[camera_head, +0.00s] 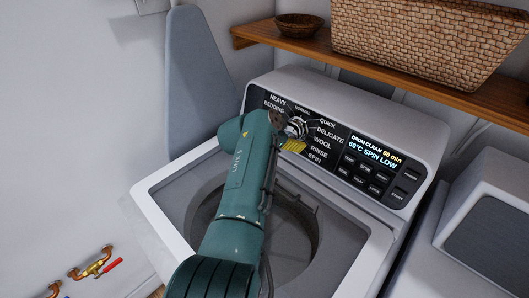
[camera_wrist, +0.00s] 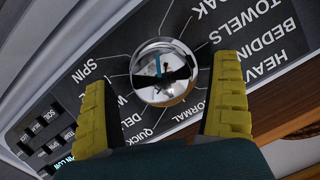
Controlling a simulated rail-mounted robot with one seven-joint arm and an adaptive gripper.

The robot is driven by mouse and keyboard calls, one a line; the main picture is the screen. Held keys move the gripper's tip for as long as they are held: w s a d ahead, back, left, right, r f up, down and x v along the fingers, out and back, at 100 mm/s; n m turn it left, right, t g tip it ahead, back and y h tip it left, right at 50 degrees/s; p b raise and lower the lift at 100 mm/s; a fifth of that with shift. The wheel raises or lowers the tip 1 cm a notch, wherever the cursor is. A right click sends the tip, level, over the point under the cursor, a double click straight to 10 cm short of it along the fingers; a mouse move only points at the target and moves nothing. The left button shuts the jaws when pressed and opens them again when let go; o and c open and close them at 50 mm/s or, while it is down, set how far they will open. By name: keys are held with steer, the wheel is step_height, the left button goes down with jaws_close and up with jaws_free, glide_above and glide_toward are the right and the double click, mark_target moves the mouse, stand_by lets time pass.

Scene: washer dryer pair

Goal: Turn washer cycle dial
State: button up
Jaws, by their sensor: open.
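The washer (camera_head: 190,200) stands in the middle of the head view, with its round drum opening below the control panel. Its cycle dial (camera_head: 297,128) is a silver round knob on the black panel, partly hidden by my arm. In the wrist view the dial (camera_wrist: 163,72) shows whole, with a blue pointer mark and dark reflections, ringed by cycle names. My gripper (camera_wrist: 163,110) is open, with one yellow finger on each side and slightly short of the dial in that view. In the head view a yellow finger of my gripper (camera_head: 293,146) shows beside the dial.
A lit display (camera_head: 375,150) and buttons lie right of the dial. A wooden shelf (camera_head: 400,72) with a wicker basket (camera_head: 420,40) and a bowl (camera_head: 299,25) hangs above. The dryer (camera_head: 490,225) stands at right. An ironing board (camera_head: 200,80) leans behind, left.

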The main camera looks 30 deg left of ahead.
steer(key=s, duration=0.4)
steer(key=s+a, duration=0.1)
steer(key=s, duration=0.2)
steer(key=s+a, duration=0.1)
steer(key=s, duration=0.3)
steer(key=shift+s, duration=0.3)
